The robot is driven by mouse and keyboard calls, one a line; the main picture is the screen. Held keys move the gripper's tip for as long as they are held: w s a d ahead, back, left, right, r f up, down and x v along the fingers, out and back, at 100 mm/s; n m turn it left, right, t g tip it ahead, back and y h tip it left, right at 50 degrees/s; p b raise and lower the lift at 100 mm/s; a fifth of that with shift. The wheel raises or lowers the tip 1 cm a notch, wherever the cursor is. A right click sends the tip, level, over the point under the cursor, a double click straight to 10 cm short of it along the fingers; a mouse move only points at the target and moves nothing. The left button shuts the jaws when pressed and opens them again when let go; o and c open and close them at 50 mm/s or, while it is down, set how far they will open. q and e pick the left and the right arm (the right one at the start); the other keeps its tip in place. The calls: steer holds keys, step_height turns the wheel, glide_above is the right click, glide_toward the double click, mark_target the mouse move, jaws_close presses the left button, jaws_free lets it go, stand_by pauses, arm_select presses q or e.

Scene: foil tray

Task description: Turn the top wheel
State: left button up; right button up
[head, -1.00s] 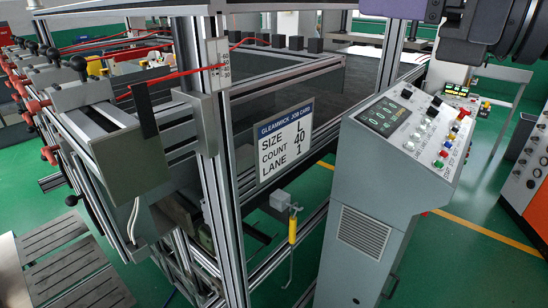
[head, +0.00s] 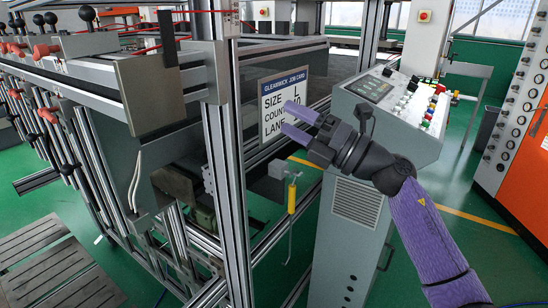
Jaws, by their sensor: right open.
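No wheel can be clearly made out. Black ball knobs (head: 87,14) and red clamp handles (head: 46,50) line the rail of the machine at the upper left. My right gripper (head: 287,117) has two purple fingers, spread apart with nothing between them. It is in front of the lower right of the job card (head: 270,92), hiding part of its text, and points left. It appears apart from the card. My left gripper is out of the picture.
A metal frame post (head: 222,170) stands left of my right gripper. A yellow-handled hook (head: 292,198) hangs below it. A grey control console (head: 350,215) stands behind my right arm. An orange cabinet (head: 520,190) is at the right. Green floor is open between console and cabinet.

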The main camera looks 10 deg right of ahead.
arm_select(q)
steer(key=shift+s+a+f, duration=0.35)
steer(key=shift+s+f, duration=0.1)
arm_select(e)
steer(key=f, duration=0.1)
steer(key=f+m, duration=0.2)
steer(key=shift+w+a+f+t+h, duration=0.25)
steer(key=shift+a+t+h, duration=0.05)
steer(key=shift+t, duration=0.1)
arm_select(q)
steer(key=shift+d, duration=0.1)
